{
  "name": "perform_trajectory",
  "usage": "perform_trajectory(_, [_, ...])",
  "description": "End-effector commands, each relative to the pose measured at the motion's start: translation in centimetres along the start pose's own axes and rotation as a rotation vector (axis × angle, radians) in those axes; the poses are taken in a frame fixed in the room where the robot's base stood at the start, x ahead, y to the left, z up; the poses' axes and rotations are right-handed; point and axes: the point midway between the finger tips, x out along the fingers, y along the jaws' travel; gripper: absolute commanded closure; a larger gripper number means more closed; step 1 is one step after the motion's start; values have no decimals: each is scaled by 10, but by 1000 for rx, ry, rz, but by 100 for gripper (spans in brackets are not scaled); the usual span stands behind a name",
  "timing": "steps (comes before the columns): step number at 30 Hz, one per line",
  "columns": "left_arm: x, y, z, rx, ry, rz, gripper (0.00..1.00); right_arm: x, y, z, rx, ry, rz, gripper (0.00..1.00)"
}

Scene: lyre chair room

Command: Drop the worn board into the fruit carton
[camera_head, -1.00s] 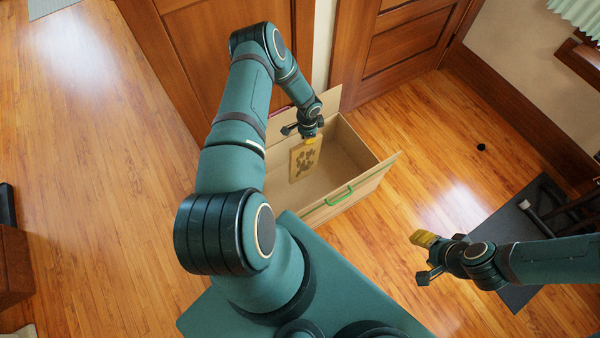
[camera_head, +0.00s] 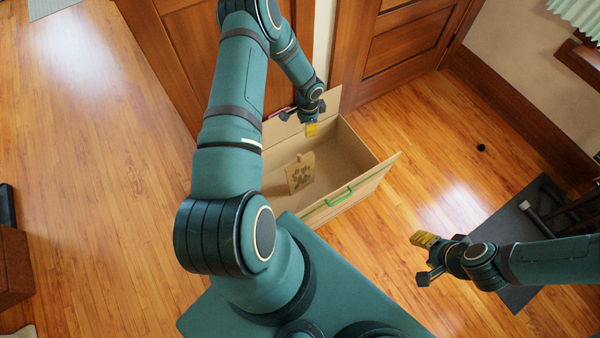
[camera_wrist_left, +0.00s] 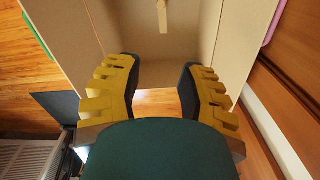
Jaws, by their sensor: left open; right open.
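The worn board (camera_head: 300,178), a small tan board with dark blotches and a short handle, is inside the fruit carton (camera_head: 352,148), standing roughly upright. I cannot tell whether it rests on the floor of the carton or is still falling. My left gripper (camera_head: 311,130) is open and empty above the carton's far side, apart from the board. In the left wrist view the open yellow fingers (camera_wrist_left: 160,95) have nothing between them, and a narrow pale part of the board (camera_wrist_left: 163,14) shows at the top. My right gripper (camera_head: 424,258) is open and empty at the right.
The carton has raised flaps and a green handle (camera_head: 338,196) on its near side. Wooden doors (camera_head: 410,40) stand behind it. A dark mat (camera_head: 518,235) with dark furniture legs lies at the right. The wooden floor (camera_head: 100,170) on the left is mostly clear.

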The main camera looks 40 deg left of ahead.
Motion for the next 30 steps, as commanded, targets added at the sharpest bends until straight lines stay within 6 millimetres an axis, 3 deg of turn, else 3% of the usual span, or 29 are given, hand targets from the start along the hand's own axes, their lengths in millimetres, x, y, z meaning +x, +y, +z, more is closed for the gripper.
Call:
perform_trajectory(3, [-20, 0, -1, 0, 2, -1, 61, 0, 0, 0, 0, 0, 0, 49])
perform_trajectory(9, [-36, 0, 0, 1, 1, 0, 61, 0, 0, 0, 0, 0, 0, 49])
perform_trajectory(25, [-38, 1, -1, 0, 2, 1, 61, 0, 0, 0, 0, 0, 0, 49])
perform_trajectory(28, [-38, 11, -7, -6, 18, 15, 61, 0, 0, 0, 0, 0, 0, 49])
perform_trajectory(30, [-40, 30, -18, -23, 45, 41, 61, 0, 0, 0, 0, 0, 0, 49])
